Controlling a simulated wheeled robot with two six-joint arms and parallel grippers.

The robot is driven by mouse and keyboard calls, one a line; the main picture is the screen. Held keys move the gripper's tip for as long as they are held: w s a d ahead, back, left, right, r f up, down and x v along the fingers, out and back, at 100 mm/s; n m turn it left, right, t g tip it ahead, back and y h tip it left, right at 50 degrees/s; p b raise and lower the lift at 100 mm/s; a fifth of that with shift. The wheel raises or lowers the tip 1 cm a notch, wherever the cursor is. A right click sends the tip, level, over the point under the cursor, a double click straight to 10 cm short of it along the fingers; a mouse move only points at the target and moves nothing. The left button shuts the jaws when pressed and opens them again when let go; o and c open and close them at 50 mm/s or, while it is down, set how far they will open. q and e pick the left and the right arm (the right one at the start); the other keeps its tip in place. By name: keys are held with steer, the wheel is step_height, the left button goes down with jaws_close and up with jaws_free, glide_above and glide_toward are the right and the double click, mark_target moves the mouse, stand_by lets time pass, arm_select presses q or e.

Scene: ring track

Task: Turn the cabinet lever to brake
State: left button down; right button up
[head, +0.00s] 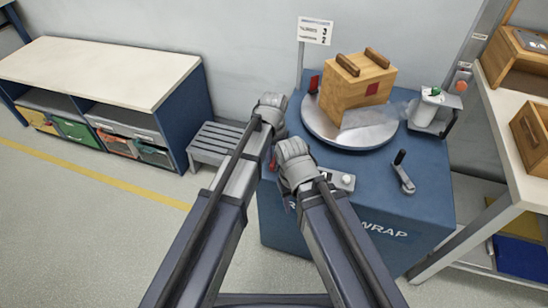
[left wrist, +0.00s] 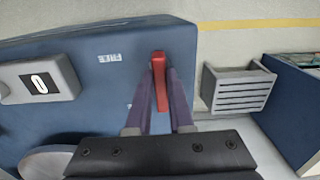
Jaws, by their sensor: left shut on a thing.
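The blue cabinet (head: 400,225) stands right of centre in the head view. Its red lever (left wrist: 160,75) shows in the left wrist view beside a white FREE label (left wrist: 109,57) on the cabinet top. My left gripper (left wrist: 160,98) is shut on the lever, one purple finger on each side. A bit of red, apparently the lever (head: 273,164), shows between my arms in the head view; my arms hide most of that corner. I cannot read a brake label. My right gripper is hidden; only the right arm shows.
A round turntable (head: 318,122) bears a wooden box (head: 355,88). A small counter box (head: 340,180), a black-handled crank (head: 403,172) and a white cup (head: 433,95) are on the cabinet. A grey slatted stool (head: 213,146) stands left. Floor at left is free.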

mark_target(274, 160)
stand_by(0.4)
arm_select(q)
steer(key=c, duration=0.8)
jaws_free()
step_height(274, 160, up, 8)
steer(key=p, duration=0.8)
steer(key=shift+f, duration=0.1)
